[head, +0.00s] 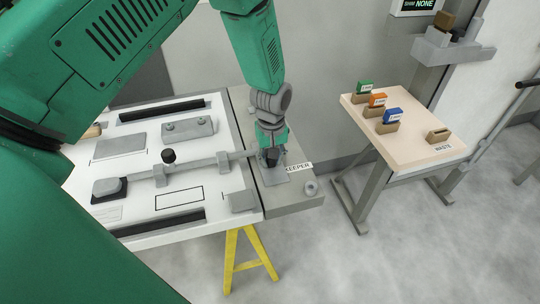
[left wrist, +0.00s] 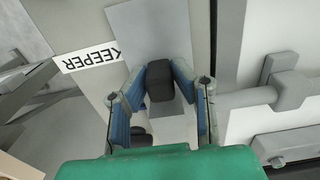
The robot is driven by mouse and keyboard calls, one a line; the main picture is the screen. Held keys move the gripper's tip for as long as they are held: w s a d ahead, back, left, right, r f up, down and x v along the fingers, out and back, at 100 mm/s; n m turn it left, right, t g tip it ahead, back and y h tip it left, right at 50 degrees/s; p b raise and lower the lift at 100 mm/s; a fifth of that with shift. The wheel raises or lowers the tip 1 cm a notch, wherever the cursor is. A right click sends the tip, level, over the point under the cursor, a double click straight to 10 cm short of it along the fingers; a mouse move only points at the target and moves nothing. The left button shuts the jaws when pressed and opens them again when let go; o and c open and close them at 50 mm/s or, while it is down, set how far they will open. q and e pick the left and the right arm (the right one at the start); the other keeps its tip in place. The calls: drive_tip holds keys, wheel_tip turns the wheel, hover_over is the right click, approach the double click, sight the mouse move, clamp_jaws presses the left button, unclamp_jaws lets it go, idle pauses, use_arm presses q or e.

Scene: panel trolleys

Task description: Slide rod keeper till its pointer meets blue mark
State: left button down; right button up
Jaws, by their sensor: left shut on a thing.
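My left gripper (head: 270,157) reaches down onto the grey strip at the right end of the white panel. In the left wrist view my left gripper (left wrist: 159,88) has its blue-padded fingers around a dark block (left wrist: 159,74), which looks like the grip of the rod keeper. The keeper's flat grey plate (head: 274,175) shows below the fingers, beside the KEEPER label (head: 298,168). A grey rod (head: 205,161) runs across the panel to the keeper. I cannot make out the pointer or a blue mark in either view. My right gripper is not in view.
The white panel (head: 226,182) carries a black knob (head: 169,156), blocks and dark rails, and rests on a yellow trestle (head: 249,262). A side table (head: 400,150) holds green, orange and blue tagged pieces and a WASTE label. Open floor lies between them.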

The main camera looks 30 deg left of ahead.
use_arm(q)
drive_tip(key=c, duration=1.4)
unclamp_jaws()
drive_tip(key=shift+s+d, duration=0.1)
drive_tip(key=shift+d, duration=0.1)
drive_tip(key=shift+o, duration=0.2)
drive_tip(key=shift+d, duration=0.2)
drive_tip(key=shift+r, duration=0.1)
drive_tip(key=shift+a+r, duration=0.15)
drive_tip(key=shift+r, duration=0.15)
wheel_tip(320, 180, up, 11)
drive_tip(key=shift+d, duration=0.2)
